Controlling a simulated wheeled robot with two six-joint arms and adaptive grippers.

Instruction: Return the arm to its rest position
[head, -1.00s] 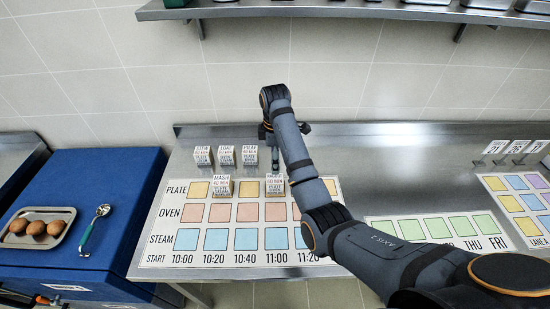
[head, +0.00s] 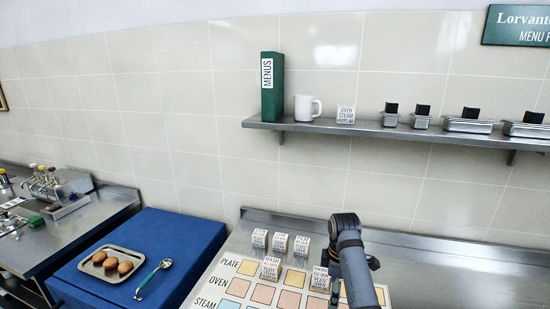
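My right arm (head: 356,262) comes in from the lower edge of the head view, dark grey with a black wrist. It reaches over the steel counter, at the right of the printed timetable board (head: 233,287). My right gripper (head: 335,284) hangs down below the wrist, close to a white labelled block (head: 319,281) on the board. The fingers are small and dark, partly hidden by the arm, so I cannot tell their opening or whether they touch the block. My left gripper is not in view.
Another labelled block (head: 270,268) stands on the board, and several stand behind it. A blue cabinet (head: 190,236) at the left bears a tray (head: 91,270) of brown round items and a spoon (head: 152,277). A wall shelf (head: 365,129) runs above. Counter right of my arm is clear.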

